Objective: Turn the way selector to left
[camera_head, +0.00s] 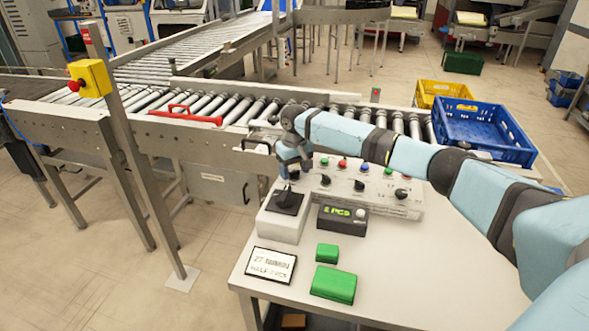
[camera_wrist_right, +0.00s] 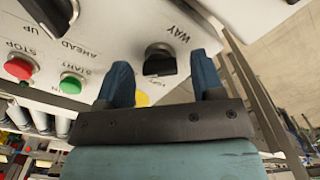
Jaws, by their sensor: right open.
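The way selector (camera_wrist_right: 160,60) is a black rotary knob under the word WAY on a white panel in the wrist view. It lies between the lines of my two blue fingertips and a little beyond them; I see no contact. Which way its handle points is not clear. My right gripper (camera_wrist_right: 163,85) is open and empty. In the head view my right gripper (camera_head: 291,166) reaches down over the left end of the control panel (camera_head: 415,213) and seems to hide the selector. My left gripper is not in view.
A green START button (camera_wrist_right: 72,83), a red STOP button (camera_wrist_right: 19,68) and another black knob (camera_wrist_right: 52,14) are close by. A grey box with a black joystick (camera_head: 289,200), a display (camera_head: 342,220) and green blocks (camera_head: 333,284) stand in front. A roller conveyor (camera_head: 150,130) runs behind.

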